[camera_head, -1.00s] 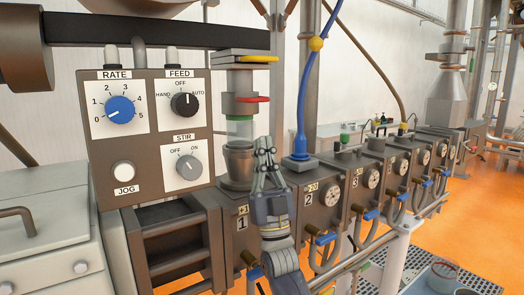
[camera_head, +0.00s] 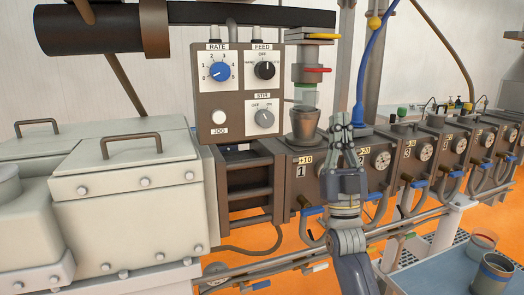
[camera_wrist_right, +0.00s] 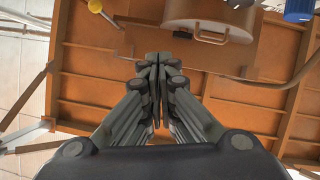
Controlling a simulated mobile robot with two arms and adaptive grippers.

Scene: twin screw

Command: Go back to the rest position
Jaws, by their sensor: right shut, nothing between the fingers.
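My right gripper (camera_head: 343,130) is shut and empty in the head view. It points upward in front of the barrel sections numbered 1 and 2, and hides part of them. In the right wrist view its fingers (camera_wrist_right: 157,62) are pressed together with nothing between them. Behind the gripper is a brown metal surface whose identity I cannot tell. My left gripper is not in view.
The control panel (camera_head: 240,95) with RATE, FEED and STIR knobs stands left of the gripper. A metal hopper (camera_head: 305,124) is close to its left. Pale motor housings (camera_head: 125,185) fill the left. A blue-topped table (camera_head: 440,278) with cups is at lower right.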

